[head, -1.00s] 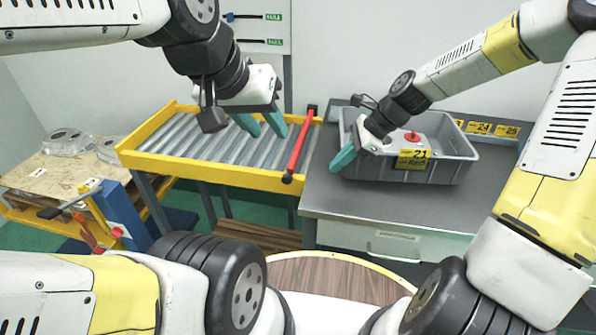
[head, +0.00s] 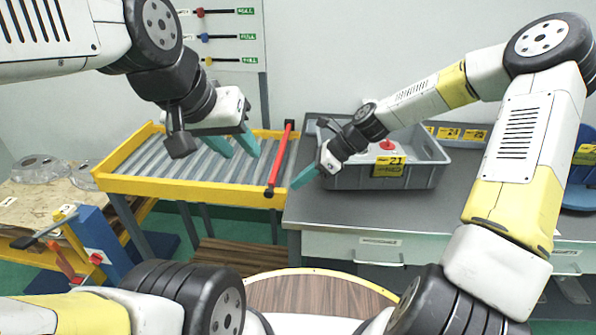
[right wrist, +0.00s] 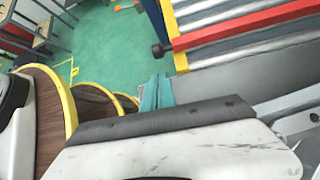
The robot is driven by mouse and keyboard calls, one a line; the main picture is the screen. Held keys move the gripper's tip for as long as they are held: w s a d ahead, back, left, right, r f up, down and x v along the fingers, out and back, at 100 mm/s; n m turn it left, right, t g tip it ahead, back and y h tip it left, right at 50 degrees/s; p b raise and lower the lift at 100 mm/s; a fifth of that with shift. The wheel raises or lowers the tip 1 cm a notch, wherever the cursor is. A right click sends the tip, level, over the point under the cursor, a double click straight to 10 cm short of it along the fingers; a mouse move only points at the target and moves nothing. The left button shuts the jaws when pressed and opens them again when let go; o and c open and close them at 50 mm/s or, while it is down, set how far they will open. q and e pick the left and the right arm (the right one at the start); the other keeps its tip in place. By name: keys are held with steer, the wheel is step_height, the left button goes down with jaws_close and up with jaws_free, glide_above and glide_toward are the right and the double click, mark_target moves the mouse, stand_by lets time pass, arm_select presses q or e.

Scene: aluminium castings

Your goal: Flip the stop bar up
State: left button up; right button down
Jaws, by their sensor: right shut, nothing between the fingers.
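The red stop bar (head: 281,158) lies across the right end of the roller conveyor (head: 190,185), between its rollers and the grey table. It also shows in the right wrist view (right wrist: 235,30), with a dark knob at its near end. My right gripper (head: 303,178) is shut and empty, just right of the bar's near half and apart from it. Its teal fingers show pressed together in the right wrist view (right wrist: 157,92). My left gripper (head: 236,148) hangs over the rollers, left of the bar, its two teal fingers apart with nothing between them.
A grey crate (head: 400,176) with a number 21 label and a red-knobbed item stands on the grey table (head: 335,210), behind my right gripper. A wooden bench (head: 35,205) with castings is at the left. A wall panel (head: 225,25) is behind the conveyor.

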mark_target(280, 196)
steer(key=x, duration=0.8)
steer(key=shift+f, duration=0.15)
